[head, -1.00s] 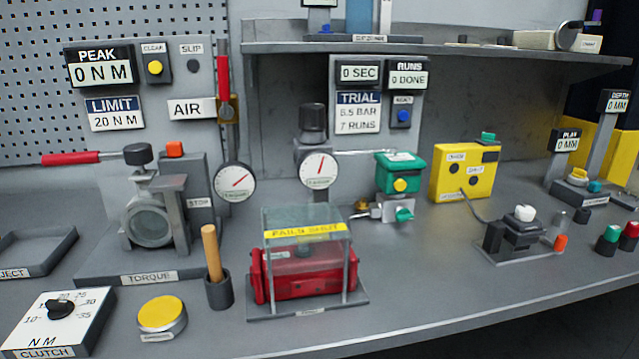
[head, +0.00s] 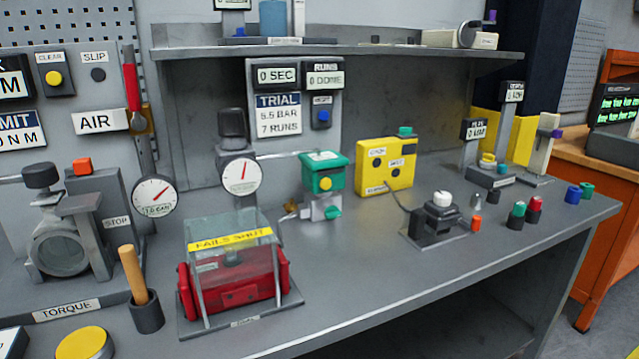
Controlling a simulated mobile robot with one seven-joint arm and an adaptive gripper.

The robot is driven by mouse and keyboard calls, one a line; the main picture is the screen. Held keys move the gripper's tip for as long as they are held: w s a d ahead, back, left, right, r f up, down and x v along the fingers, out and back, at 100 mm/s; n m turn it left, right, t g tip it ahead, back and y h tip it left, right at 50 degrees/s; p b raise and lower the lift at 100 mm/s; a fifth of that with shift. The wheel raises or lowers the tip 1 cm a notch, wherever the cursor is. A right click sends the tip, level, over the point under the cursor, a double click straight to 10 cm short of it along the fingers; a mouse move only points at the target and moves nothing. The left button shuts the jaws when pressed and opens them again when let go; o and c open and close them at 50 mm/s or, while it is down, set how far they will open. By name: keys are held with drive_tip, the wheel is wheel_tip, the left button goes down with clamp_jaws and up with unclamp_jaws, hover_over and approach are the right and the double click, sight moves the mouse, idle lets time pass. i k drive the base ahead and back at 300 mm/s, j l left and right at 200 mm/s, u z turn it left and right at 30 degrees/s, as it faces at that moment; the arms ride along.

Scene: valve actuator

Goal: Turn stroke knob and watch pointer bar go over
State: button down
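No label reading "stroke" is legible, so I cannot tell for sure which knob is the stroke knob. A white-topped knob (head: 443,199) sits on a black fixture at the right middle of the bench, joined by a cable to a yellow box (head: 385,167) with small dark controls. A red actuator (head: 235,284) stands at the front under a clear cover (head: 215,231) with a yellow "FAILS SHUT" strip. A small dark piece shows on top of the actuator through the cover; I cannot tell whether it is the pointer bar. My gripper is not in view.
A green-topped valve unit (head: 323,172), a pressure gauge (head: 241,175) and a regulator stand behind the cover. A wooden-handled tool (head: 132,275) stands in a cup at left. Green and red buttons (head: 535,205) sit near the right edge. The bench front between cover and black fixture is clear.

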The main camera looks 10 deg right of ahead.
sight(333, 213)
drive_tip(key=l+z, duration=0.2)
drive_tip(key=z, duration=0.2)
drive_tip(key=l+z, duration=0.2)
drive_tip(key=z, duration=0.25)
drive_tip(key=l+z, duration=0.15)
drive_tip(key=z, duration=0.25)
